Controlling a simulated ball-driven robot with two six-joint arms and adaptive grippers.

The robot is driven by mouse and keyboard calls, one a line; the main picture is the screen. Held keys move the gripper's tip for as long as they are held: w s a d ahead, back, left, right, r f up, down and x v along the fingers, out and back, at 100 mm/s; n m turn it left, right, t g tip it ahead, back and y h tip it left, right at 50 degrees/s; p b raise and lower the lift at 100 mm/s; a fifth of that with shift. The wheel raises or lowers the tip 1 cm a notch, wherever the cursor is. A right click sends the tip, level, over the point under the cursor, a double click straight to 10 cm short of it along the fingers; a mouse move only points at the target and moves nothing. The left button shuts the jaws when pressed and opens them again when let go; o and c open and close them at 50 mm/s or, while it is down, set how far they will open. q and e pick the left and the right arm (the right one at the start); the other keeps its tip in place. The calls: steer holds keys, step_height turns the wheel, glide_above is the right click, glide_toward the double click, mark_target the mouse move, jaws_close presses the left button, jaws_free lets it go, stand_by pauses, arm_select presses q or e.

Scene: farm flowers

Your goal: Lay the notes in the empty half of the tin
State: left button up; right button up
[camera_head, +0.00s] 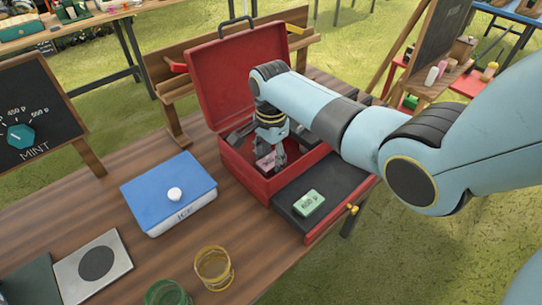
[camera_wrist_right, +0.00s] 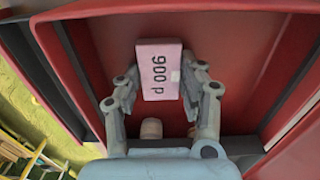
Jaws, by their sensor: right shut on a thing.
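The red tin (camera_head: 239,176) stands open on the table with its lid tilted up behind it. My right gripper (camera_head: 270,160) reaches down into it, shut on a pink bundle of notes, which shows as a pink patch (camera_head: 264,163) in the head view. In the right wrist view the bundle (camera_wrist_right: 159,70) reads "900 p" and sits between the fingers (camera_wrist_right: 160,92), over the tin's red floor. I cannot tell whether it touches the floor. A green bundle of notes (camera_head: 309,203) lies on the dark, pulled-out drawer (camera_head: 285,200) at the tin's front. My left gripper is not in view.
A blue-lidded box (camera_head: 150,191) marked "ICE" stands left of the tin. Yellow (camera_head: 214,268) and green (camera_head: 167,294) glasses stand at the front. A square plate with a grey disc (camera_head: 92,267) lies at the left. The wooden table (camera_head: 90,205) is clear around the blue box.

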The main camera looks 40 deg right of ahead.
mark_target(271, 161)
steer(key=o, duration=1)
steer(key=shift+o, duration=0.2)
steer(key=shift+r, duration=0.4)
step_height(271, 161, up, 11)
steer(key=shift+r+p, duration=0.2)
steer(key=shift+p, duration=0.25)
steer(key=shift+s+f, duration=0.1)
